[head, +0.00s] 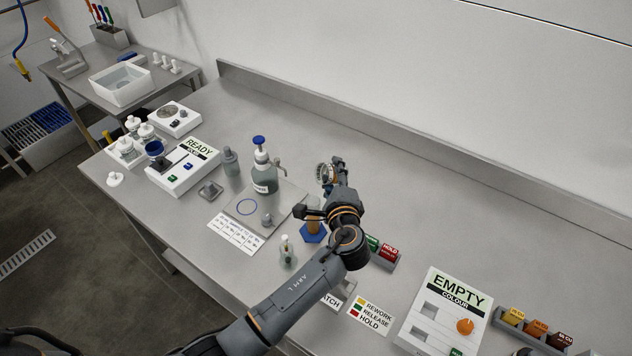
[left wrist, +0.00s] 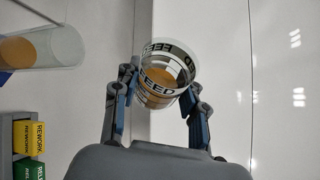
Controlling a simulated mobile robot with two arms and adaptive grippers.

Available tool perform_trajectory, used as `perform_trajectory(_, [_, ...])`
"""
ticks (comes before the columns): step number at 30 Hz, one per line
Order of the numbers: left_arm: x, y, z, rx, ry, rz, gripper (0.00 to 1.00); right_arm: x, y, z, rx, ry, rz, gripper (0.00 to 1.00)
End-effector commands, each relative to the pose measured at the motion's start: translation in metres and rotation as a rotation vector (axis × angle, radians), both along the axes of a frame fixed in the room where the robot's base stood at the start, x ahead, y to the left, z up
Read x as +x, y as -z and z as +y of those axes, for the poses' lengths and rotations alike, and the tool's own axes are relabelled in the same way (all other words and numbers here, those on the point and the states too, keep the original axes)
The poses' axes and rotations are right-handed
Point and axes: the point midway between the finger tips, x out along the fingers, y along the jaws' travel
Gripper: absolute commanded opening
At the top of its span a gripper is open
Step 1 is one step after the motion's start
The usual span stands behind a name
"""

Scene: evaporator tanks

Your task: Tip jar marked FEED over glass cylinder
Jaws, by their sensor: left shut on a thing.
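My left gripper (head: 328,182) is shut on the clear jar marked FEED (head: 322,173), above the bench. The left wrist view shows the jar (left wrist: 163,77) between the two fingers (left wrist: 160,100), with amber liquid inside. The glass cylinder (head: 313,227) stands on a blue base (head: 312,237), partly hidden by my left arm. It also shows in the left wrist view (left wrist: 55,47), lying sideways in that turned picture, with amber liquid in it. The jar is apart from the cylinder there. I cannot tell the jar's exact tilt. My right gripper is not in view.
A pump bottle (head: 263,175) and a small flask (head: 287,252) stand left of the cylinder. A rack with coloured blocks (head: 388,254) is close on the right. The EMPTY COLOUR box (head: 440,312) stands further right. The bench behind the jar is clear up to the raised edge.

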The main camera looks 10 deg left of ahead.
Motion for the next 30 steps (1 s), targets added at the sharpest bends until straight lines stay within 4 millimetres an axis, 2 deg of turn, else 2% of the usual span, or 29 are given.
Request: perform_trajectory(30, [-0.0001,-0.0029,0.0002,-0.033,0.000,-0.027,0.04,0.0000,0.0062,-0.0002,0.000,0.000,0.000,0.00])
